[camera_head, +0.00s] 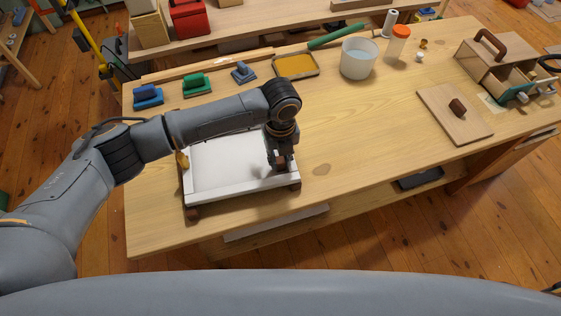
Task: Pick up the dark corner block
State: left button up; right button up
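A white panel (225,165) lies on the wooden bench with dark brown corner blocks at its near corners. One dark block (193,212) shows at the near-left corner and another dark block (295,187) at the near-right corner. My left gripper (279,165) points down over the panel's right side, close to the near-right corner. A small reddish-brown piece (280,157) shows at its fingers. I cannot tell whether the fingers are closed on it. My arm hides the panel's far-right corner. My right gripper is not in view.
Coloured sanding-type blocks (197,86) and a yellow tray (296,66) line the back of the bench (360,140). A translucent tub (358,58) and an orange-capped jar (398,43) stand behind. A board with a brown knob (457,107) lies right. The bench's middle is clear.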

pick_arm(q)
jog(key=shift+c, duration=0.4)
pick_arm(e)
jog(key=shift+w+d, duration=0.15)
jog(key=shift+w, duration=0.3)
pick_arm(q)
jog(key=shift+r, duration=0.1)
